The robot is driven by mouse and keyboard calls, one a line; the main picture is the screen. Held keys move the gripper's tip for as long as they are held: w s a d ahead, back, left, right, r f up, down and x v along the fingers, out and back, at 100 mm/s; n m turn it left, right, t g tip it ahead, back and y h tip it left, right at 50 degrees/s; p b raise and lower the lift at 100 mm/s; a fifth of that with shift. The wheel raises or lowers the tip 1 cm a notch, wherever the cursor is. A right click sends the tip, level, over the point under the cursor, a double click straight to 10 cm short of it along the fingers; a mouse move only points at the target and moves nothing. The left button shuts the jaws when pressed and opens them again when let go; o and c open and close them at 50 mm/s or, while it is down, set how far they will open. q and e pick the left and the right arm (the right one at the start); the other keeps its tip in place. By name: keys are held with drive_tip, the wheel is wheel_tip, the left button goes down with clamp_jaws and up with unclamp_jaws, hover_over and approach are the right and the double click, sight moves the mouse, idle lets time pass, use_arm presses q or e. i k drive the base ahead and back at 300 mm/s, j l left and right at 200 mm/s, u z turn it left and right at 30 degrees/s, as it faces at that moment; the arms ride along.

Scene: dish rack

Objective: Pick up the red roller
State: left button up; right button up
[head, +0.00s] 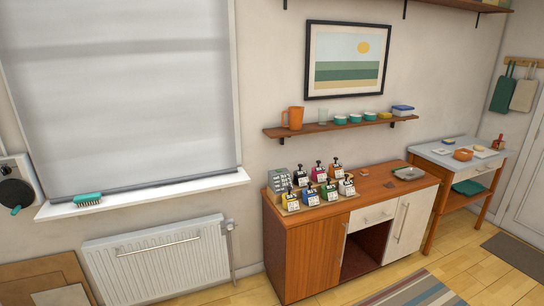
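No thing is clearly a red roller in the head view. A small red upright object (498,143) stands at the back right of the side table (430,153); it is too small to tell whether it is a roller. Several dark-topped bottles (318,174) in different colours, with white labels, stand in two rows on a tray at the left end of the wooden cabinet top (350,203). Neither of my grippers shows in this view.
A grey tray (408,173) lies at the right of the cabinet top. An orange container (463,155) stands on the side table. A wall shelf (330,128) hangs above the cabinet. A radiator (160,262) is at the left. A striped rug (415,292) lies in front.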

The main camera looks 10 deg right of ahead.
sight(500, 141)
drive_tip(key=i+z, duration=0.6)
drive_tip(key=z, duration=0.15)
drive_tip(key=i+j+z, duration=0.1)
drive_tip(key=i+z, duration=0.3)
drive_tip(key=i+l+z, duration=0.2)
drive_tip(key=z, duration=0.25)
drive_tip(key=i+z, duration=1.15)
drive_tip(key=i, duration=1.65)
drive_tip(key=i+u, duration=0.2)
drive_tip(key=i, duration=0.5)
drive_tip(key=i+u, duration=0.15)
drive_tip(key=i, duration=0.55)
drive_tip(key=i+l+u, duration=0.2)
drive_tip(key=i, duration=0.5)
